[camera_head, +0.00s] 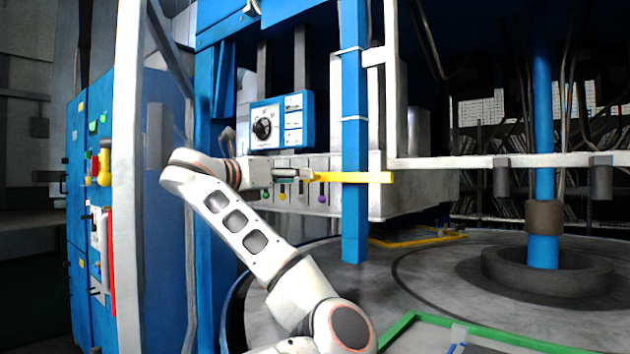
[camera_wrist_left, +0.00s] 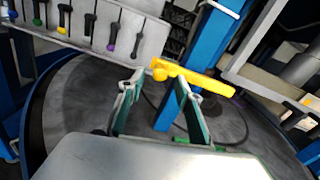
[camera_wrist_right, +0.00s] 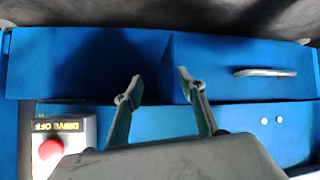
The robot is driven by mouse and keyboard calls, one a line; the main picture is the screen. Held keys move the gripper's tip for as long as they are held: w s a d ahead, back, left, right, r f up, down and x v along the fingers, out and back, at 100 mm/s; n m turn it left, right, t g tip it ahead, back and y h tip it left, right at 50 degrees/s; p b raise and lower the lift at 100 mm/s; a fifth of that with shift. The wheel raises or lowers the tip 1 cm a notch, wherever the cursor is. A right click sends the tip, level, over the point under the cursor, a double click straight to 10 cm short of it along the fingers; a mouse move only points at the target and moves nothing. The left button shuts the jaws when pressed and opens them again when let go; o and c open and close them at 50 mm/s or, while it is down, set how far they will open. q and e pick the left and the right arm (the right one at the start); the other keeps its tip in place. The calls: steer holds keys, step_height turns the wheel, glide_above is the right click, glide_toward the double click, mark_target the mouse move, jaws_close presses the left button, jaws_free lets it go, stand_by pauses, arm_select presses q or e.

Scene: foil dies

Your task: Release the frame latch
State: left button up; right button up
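The yellow latch bar (camera_head: 355,177) lies level across the blue upright (camera_head: 354,215) of the frame. It also shows in the left wrist view (camera_wrist_left: 200,80), with a rounded knob at its left end. My left gripper (camera_head: 303,175) is at the bar's left end. In the left wrist view its fingers (camera_wrist_left: 158,86) are apart, with the knob in line with the gap near the tips. I cannot tell whether a finger touches it. My right gripper (camera_wrist_right: 159,86) is open and empty, in front of a blue cabinet, and is out of the head view.
A white post (camera_head: 130,180) stands left of my arm. A DRIVE OFF box with a red button (camera_wrist_right: 50,150) and a drawer handle (camera_wrist_right: 265,73) show near the right gripper.

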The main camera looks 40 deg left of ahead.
arm_select(q)
steer(key=w, duration=0.4)
steer(key=shift+w+a+f+b, duration=0.15)
steer(key=shift+w+f+b, duration=0.1)
steer(key=shift+b, duration=0.1)
steer(key=shift+w+a+r, duration=0.1)
steer(key=shift+w+r, duration=0.05)
steer(key=shift+w, duration=0.45)
jaws_close()
